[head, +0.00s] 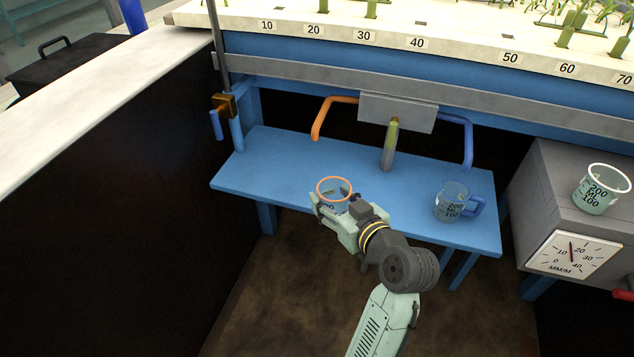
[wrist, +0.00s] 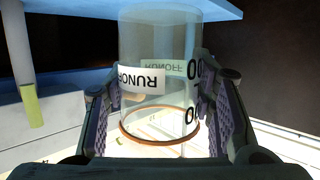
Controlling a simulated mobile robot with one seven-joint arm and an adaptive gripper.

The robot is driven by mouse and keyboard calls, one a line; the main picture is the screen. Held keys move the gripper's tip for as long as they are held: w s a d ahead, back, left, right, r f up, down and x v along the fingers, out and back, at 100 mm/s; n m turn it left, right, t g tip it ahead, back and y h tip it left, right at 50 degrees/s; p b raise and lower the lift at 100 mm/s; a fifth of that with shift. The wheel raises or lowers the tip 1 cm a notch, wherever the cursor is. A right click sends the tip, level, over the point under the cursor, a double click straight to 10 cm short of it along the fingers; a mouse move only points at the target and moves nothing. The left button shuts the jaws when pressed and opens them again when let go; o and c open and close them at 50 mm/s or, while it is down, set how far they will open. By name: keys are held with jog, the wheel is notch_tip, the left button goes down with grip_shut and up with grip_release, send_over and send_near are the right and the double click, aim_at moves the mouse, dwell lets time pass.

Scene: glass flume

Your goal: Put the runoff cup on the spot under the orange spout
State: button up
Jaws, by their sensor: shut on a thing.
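The runoff cup (head: 334,187) is clear with an orange rim, and its RUNOFF label shows upside down in the wrist view (wrist: 142,81). My gripper (head: 337,207) is shut on it, with one finger on each side of its wall in the wrist view (wrist: 162,105). The cup is over the front part of the blue bench (head: 285,165); I cannot tell whether its base touches. The orange spout (head: 319,118) is behind it, higher and slightly left. No marked spot on the bench is clear to see.
A blue-rimmed cup with a handle (head: 452,202) stands on the bench at right, below the blue spout (head: 469,140). A white-rimmed cup (head: 600,190) stands on the grey dial box (head: 555,190). The bench's left part is clear.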

aim_at(338, 188)
jog(key=w+a+p, duration=0.1)
jog(key=w, duration=0.4)
jog(key=w+a+f+p, duration=0.1)
jog(key=w, duration=0.4)
jog(key=w+a+p, duration=0.1)
jog(key=w+a, duration=0.1)
jog(key=w, duration=0.3)
jog(key=shift+f+p, duration=0.15)
jog(key=shift+p, duration=0.15)
jog(key=shift+w+f+p, duration=0.1)
jog(key=shift+f+p, duration=0.35)
jog(key=shift+f, duration=1.35)
jog(key=shift+f, duration=0.15)
jog(key=o, duration=1.2)
jog(key=shift+c, duration=0.2)
jog(key=shift+r, duration=0.25)
jog(key=b+v, duration=0.2)
jog(key=v, duration=1)
jog(key=shift+f, duration=0.1)
